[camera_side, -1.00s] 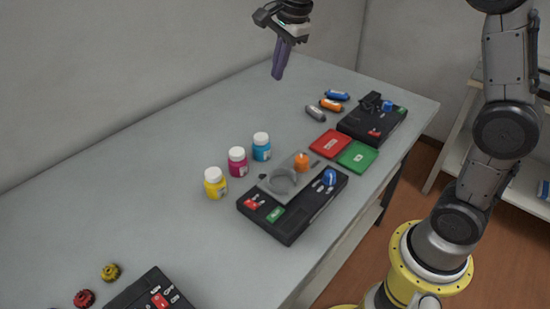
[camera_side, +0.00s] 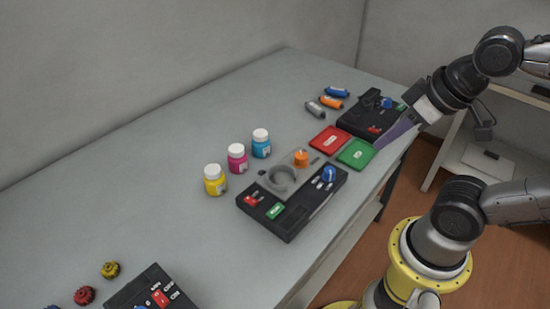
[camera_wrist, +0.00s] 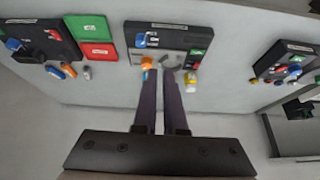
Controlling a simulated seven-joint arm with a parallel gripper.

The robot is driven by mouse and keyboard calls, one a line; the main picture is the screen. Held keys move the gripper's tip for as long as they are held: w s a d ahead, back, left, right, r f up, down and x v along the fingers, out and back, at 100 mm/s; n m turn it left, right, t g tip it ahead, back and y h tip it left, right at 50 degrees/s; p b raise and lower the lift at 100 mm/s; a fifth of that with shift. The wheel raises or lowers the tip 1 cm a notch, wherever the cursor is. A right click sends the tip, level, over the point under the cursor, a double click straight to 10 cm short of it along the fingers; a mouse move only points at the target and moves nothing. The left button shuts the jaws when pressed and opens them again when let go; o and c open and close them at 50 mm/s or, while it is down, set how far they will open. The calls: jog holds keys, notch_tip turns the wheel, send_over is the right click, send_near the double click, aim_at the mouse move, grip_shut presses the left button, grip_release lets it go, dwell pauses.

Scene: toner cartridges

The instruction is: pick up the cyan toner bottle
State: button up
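The cyan toner bottle (camera_side: 261,145), with a white cap, stands upright on the grey table at the right end of a row of bottles. Magenta (camera_side: 237,160) and yellow (camera_side: 215,181) bottles stand to its left. My gripper (camera_side: 381,145), with purple fingers, is far to the right of the cyan bottle, above the table's right edge by the green tile. In the wrist view my gripper (camera_wrist: 161,72) has a gap between its fingers, with nothing held.
A black station (camera_side: 290,232) with a grey ring holder (camera_side: 283,180) and orange knob (camera_side: 301,159) lies in front of the bottles. Red (camera_side: 330,139) and green (camera_side: 357,154) tiles, another black station (camera_side: 372,117) and small cylinders (camera_side: 331,103) are farther right.

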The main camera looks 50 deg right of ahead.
jog(key=o, duration=1.4)
